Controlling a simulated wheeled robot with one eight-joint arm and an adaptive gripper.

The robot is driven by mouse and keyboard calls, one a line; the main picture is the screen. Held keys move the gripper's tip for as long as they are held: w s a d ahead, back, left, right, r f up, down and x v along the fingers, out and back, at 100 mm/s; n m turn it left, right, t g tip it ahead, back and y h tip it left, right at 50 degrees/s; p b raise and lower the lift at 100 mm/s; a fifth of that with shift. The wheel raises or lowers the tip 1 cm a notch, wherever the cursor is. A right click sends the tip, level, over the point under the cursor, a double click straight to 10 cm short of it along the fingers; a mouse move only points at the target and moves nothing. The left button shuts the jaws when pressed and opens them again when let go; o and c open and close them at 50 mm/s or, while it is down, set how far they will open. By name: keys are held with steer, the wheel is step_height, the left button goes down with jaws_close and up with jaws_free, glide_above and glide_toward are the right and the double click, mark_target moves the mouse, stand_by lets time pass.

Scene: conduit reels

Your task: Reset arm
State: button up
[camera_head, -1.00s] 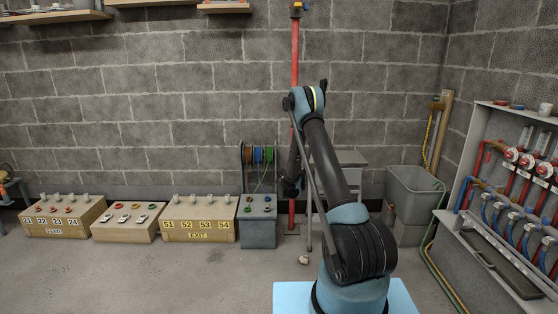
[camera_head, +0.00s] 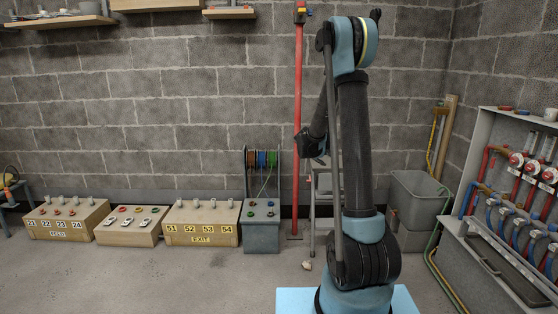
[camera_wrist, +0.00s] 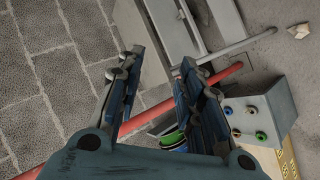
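My arm stands upright at the right of centre in the head view, its forearm folded down behind it. My gripper (camera_wrist: 162,58) shows in the wrist view with its two fingers spread apart and nothing between the tips. In the head view the end of the arm hangs near the red pole (camera_head: 298,120), and the fingers cannot be made out. The conduit reels (camera_head: 262,159), brown, blue and green, hang on a rack above a grey box (camera_head: 262,234). In the wrist view the grey box (camera_wrist: 262,110) lies right of the fingers, with a green reel (camera_wrist: 172,140) partly hidden behind them.
Wooden boxes with numbered labels (camera_head: 200,236) line the wall at left. A grey bin (camera_head: 418,197) stands right of my arm. A panel with red and blue valves (camera_head: 515,190) is at far right. A small pale scrap (camera_head: 307,265) lies on the floor. The left floor is clear.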

steer(key=s+d+r+m+g+y, duration=0.1)
steer(key=s+r+m+g, duration=0.15)
steer(key=s, duration=1.15)
steer(key=s+d+r+m+g+y, duration=0.1)
steer(key=s+r+m, duration=0.15)
steer(key=s, duration=1.15)
steer(key=s+a+f+g+y, duration=0.1)
steer(key=s+f, duration=0.1)
steer(key=s, duration=0.6)
steer(key=s+a+f+m+g+y, duration=0.1)
steer(key=s+a+f, duration=0.1)
steer(key=s, duration=0.7)
steer(key=s+a+f+m+g+y, duration=0.1)
steer(key=s+a+f+y, duration=0.1)
steer(key=s, duration=0.7)
steer(key=shift+s+f, duration=0.25)
steer(key=shift+f, duration=0.55)
